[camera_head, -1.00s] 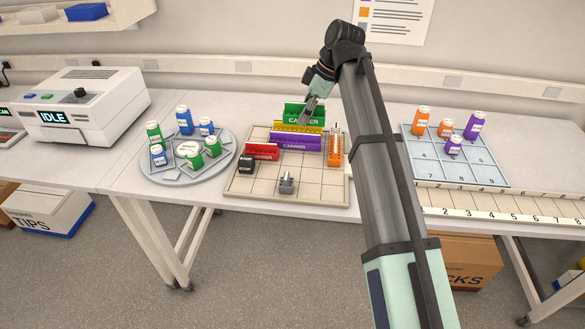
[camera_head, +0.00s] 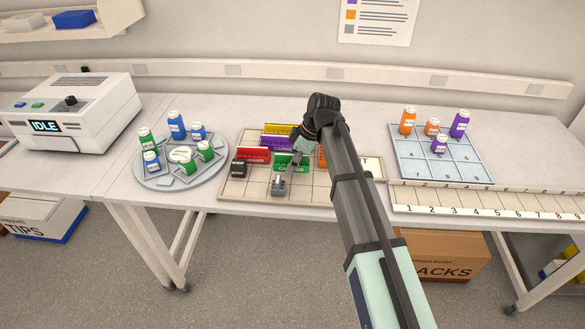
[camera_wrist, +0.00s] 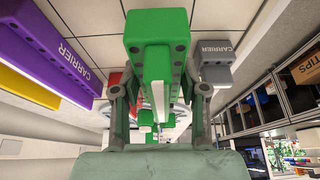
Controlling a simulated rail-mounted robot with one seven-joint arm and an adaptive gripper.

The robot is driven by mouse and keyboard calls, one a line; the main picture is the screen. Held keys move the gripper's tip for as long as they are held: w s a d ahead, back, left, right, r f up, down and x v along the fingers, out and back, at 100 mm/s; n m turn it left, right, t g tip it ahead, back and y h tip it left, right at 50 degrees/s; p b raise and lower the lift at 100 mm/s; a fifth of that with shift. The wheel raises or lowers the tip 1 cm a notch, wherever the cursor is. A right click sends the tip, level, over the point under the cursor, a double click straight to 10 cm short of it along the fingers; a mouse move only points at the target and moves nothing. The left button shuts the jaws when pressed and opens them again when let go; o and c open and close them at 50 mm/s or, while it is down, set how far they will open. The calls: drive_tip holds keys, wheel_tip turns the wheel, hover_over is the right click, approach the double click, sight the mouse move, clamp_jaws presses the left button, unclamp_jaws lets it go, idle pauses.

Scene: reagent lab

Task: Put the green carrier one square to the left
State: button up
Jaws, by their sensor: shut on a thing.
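A black block (camera_head: 239,168) stands left, below the red carrier. An orange carrier (camera_head: 321,157) is mostly hidden by my arm. A round tray (camera_head: 150,180) with several bottles is left of the board; a blue-grey rack (camera_head: 470,175) with bottles is right. The board's front left squares look bare.

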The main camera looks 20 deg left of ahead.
sight(307, 156)
drive_tip(key=shift+f+p, duration=0.35)
drive_tip(key=shift+f, duration=1.4)
drive_tip(key=shift+f, duration=0.15)
drive_tip(key=o, duration=1.2)
drive_tip(key=b+v, duration=0.2)
drive_tip(key=v, duration=1)
drive_tip(key=shift+b, duration=0.3)
